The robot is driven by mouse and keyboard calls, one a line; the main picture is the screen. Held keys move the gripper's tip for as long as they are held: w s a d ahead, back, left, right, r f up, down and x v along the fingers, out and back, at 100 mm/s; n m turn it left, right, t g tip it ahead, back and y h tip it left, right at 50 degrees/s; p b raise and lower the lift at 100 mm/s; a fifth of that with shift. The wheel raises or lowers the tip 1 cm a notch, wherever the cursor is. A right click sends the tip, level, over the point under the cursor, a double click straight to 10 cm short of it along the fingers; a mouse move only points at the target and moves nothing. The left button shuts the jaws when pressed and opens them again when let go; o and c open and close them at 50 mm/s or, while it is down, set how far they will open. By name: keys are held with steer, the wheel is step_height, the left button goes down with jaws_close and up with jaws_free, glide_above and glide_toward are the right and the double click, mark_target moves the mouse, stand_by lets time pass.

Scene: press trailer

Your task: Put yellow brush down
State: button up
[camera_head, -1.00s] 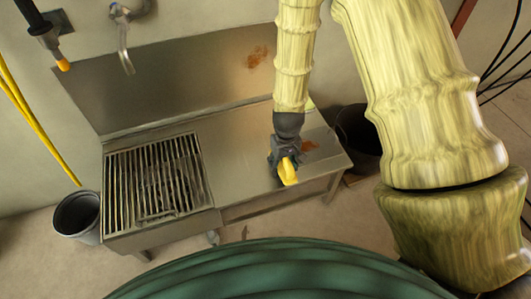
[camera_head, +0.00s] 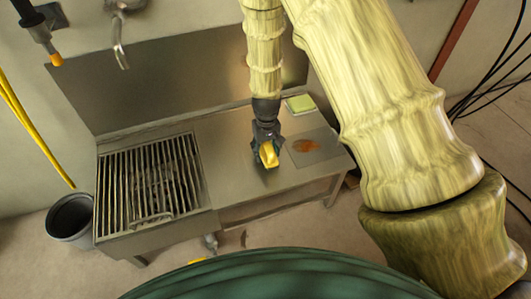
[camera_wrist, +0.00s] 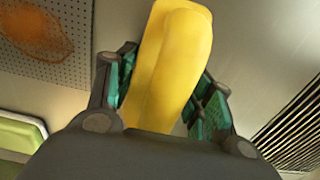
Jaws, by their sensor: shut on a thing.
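The yellow brush (camera_head: 269,155) is in my gripper (camera_head: 267,157), above or at the steel counter (camera_head: 229,150), right of the slatted grate. In the wrist view the yellow brush (camera_wrist: 168,65) stands up between the two green-padded fingers of my gripper (camera_wrist: 165,90). The fingers are shut on it from both sides. Only its smooth yellow body shows; any bristles are hidden. I cannot tell whether the brush touches the counter.
A grey perforated mat (camera_head: 318,155) with an orange-brown stain (camera_head: 306,146) lies right of my gripper. A green-and-white block (camera_head: 300,104) lies behind it. The slatted grate (camera_head: 150,185) is on the left. A dark bucket (camera_head: 72,218) stands on the floor.

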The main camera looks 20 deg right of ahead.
steer(key=shift+f, duration=0.35)
steer(key=o, duration=1)
steer(key=shift+r, duration=0.1)
step_height(320, 180, up, 12)
steer(key=p, duration=0.4)
